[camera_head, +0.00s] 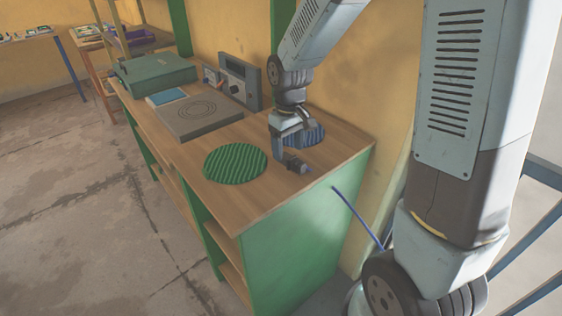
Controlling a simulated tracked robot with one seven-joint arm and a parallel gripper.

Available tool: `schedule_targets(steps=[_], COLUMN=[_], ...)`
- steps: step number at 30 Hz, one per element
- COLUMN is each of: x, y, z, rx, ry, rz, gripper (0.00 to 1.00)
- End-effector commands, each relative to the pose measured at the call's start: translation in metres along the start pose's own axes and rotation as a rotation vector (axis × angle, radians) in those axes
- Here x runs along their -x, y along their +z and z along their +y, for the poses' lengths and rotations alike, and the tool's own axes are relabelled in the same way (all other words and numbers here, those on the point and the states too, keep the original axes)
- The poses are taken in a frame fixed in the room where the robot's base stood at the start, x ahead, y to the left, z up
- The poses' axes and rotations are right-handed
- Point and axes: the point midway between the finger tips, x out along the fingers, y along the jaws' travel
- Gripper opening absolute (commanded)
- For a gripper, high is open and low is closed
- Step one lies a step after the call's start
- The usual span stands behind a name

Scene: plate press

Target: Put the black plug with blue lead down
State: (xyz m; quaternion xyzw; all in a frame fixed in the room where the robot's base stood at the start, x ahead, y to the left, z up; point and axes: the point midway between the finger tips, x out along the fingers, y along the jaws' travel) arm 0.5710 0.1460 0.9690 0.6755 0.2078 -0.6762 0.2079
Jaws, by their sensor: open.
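The black plug (296,164) is on the wooden bench top near its right end, just below my gripper. Its blue lead (357,217) shows running down past the green end panel of the bench toward the floor. The stretch of lead between the plug and the bench edge is hard to make out. My gripper (290,150) points down over the bench with its fingers apart, close to the plug. I cannot tell whether a finger still touches the plug.
A round green ribbed mat (235,164) lies left of the plug. A blue ribbed round thing (307,135) is partly hidden behind my gripper. A grey plate device (200,117), a grey panel unit (240,82) and a green case (155,75) stand farther back. The bench's front right corner is clear.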

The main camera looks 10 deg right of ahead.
Motion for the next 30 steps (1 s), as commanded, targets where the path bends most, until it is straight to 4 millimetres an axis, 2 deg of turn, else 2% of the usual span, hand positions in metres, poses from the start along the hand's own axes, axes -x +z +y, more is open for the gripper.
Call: schedule_targets(steps=[1, 6, 14, 30], x=[-0.008, -0.023, -0.025, -0.025], y=[0.000, 0.000, 0.000, -0.001], z=[0.000, 0.000, 0.000, -0.001], rx=[0.000, 0.000, 0.000, 0.001], ry=[-0.001, -0.001, 0.000, 0.000], rz=[-0.003, -0.001, 0.001, 0.001], gripper=[0.68, 0.68, 0.68, 0.18])
